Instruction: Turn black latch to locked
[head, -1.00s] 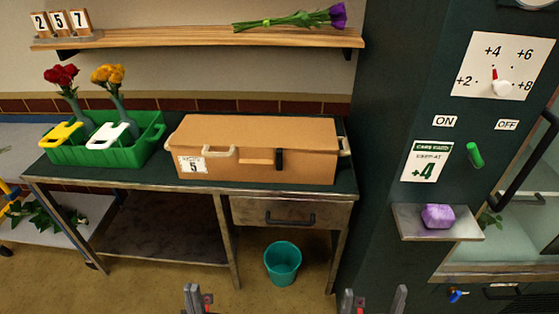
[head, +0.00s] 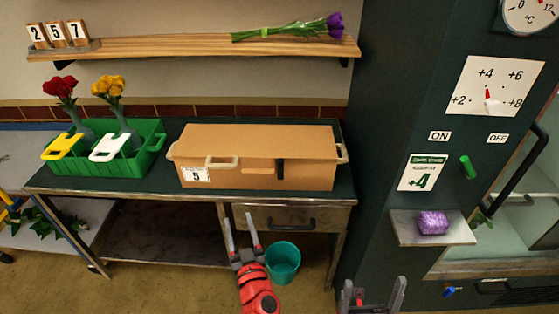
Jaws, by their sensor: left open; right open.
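The black latch (head: 280,169) is a small upright dark piece on the front of the orange-brown box (head: 316,176), right of the middle. The box sits on the workbench with its lid down, and a pale handle (head: 222,163) shows on its front. My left gripper (head: 240,230) is open and empty in front of the bench drawer, below and left of the latch and apart from it. My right gripper (head: 373,292) is open and empty at the bottom edge, right of the bench.
A green crate (head: 85,168) with flowers in vases stands left of the box. A wooden shelf (head: 190,48) runs above. A teal bucket (head: 283,262) stands on the floor. A dark cabinet with a small ledge (head: 405,230) and purple block (head: 432,222) is at right.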

